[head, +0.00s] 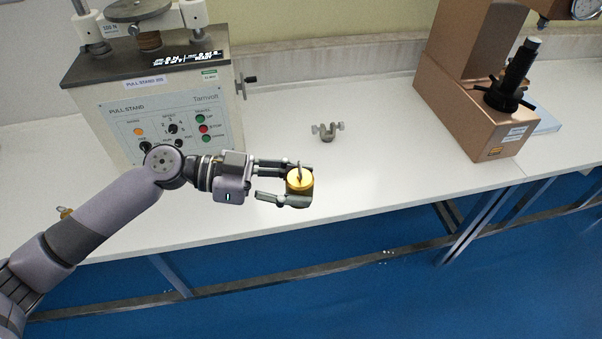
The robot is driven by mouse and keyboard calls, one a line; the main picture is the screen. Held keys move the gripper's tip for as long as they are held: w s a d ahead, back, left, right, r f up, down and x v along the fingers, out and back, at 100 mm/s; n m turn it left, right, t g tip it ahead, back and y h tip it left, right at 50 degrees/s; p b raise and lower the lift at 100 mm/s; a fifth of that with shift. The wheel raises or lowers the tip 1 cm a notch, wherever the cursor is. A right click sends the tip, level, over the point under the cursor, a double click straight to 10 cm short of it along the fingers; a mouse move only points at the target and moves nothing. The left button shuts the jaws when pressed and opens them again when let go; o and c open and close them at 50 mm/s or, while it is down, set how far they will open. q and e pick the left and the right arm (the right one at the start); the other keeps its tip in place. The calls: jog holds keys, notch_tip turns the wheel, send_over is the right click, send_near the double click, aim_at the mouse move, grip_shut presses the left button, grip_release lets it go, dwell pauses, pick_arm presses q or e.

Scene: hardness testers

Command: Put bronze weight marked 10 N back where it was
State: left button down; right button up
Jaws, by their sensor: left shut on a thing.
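A bronze weight (300,184), round and gold-coloured with a small hook or stem on top, is between the fingertips of my left gripper (297,186). The gripper is shut on it and holds it near the front edge of the white bench (370,180). I cannot read any marking on the weight. Another small brass-coloured piece (66,212) shows at the left, partly hidden behind my left arm. My right gripper is not in view.
A pull stand tester (165,100) with buttons and a side handle stands at the back left. A small metal clamp (327,132) lies mid-bench. A copper-brown hardness tester (465,110) stands at the right. The bench between them is mostly clear; blue floor lies below its front edge.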

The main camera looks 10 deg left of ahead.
aim_at(299, 178)
pick_arm(q)
jog(key=shift+r, duration=0.25)
jog(key=shift+s+d+r, duration=0.25)
jog(key=shift+s+r, duration=0.05)
jog(key=shift+r, duration=0.25)
jog(key=shift+s+a+r+t, duration=0.15)
jog(key=shift+s+a+r, duration=0.1)
jog(key=shift+r, duration=0.35)
jog(key=shift+s+a+r+t, duration=0.15)
jog(key=shift+a+r, duration=0.05)
jog(key=shift+r, duration=0.4)
jog(key=a+t, duration=0.1)
jog(key=a+n, duration=0.1)
jog(key=a, duration=0.1)
jog(key=a+n+t, duration=0.1)
jog(key=shift+a+f+t, duration=0.2)
jog(key=shift+f+t, duration=0.1)
jog(key=s+a+f+n+t+y, duration=0.2)
jog(key=a+f+n+t, duration=0.2)
jog(key=a+f, duration=0.4)
jog(key=shift+s+a+t+y, duration=0.3)
jog(key=shift+a+y, duration=0.1)
jog(key=shift+a, duration=0.2)
